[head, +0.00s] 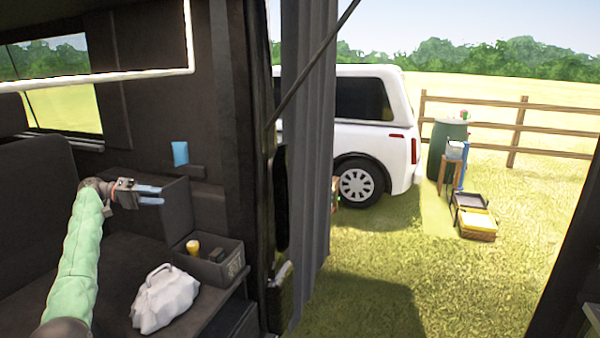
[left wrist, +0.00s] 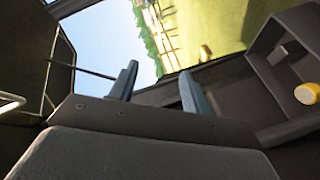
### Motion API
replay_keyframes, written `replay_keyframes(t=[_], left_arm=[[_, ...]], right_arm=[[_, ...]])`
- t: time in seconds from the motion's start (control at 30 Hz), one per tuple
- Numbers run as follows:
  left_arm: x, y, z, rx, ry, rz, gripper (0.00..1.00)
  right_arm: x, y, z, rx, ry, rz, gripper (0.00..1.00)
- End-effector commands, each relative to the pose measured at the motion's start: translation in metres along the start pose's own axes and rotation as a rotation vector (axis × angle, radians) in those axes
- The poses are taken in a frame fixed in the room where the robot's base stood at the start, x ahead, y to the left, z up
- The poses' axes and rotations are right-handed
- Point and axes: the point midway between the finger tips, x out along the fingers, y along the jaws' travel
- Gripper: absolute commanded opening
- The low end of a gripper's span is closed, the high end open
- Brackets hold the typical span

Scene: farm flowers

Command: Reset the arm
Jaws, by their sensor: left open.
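My left arm, in a green sleeve, comes in from the lower left in the head view. My left gripper (head: 150,194) is open and empty, with its fingers pointing right, in front of the dark box-like seat side. In the left wrist view its two blue-grey fingers (left wrist: 158,88) stand apart with nothing between them. My right gripper does not show in either view.
A dark bin (head: 222,268) with a yellow-topped item (head: 193,247) stands right of and below the gripper. A white bag (head: 166,299) lies in front of it. A grey curtain (head: 312,150) hangs beside the opening.

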Motion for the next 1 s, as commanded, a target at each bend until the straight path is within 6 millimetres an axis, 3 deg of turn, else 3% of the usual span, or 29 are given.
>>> replay_keyframes(t=[0.23,0.37,0.47,0.67,1.0], left_arm=[[0.023,0.045,-0.029,0.088,-0.015,-0.412,0.48],[0.046,0.055,-0.025,0.148,0.001,-0.648,0.48],[0.067,0.054,-0.008,0.193,0.017,-0.808,0.48],[0.11,0.044,0.05,0.279,0.05,-1.056,0.48],[0.168,0.03,0.169,0.377,0.077,-1.264,0.48]], right_arm=[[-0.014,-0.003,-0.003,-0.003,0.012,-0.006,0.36],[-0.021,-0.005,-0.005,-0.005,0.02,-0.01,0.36],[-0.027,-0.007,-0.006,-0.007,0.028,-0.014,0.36],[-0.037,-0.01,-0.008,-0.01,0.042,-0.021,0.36],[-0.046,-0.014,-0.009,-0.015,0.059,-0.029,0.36]])
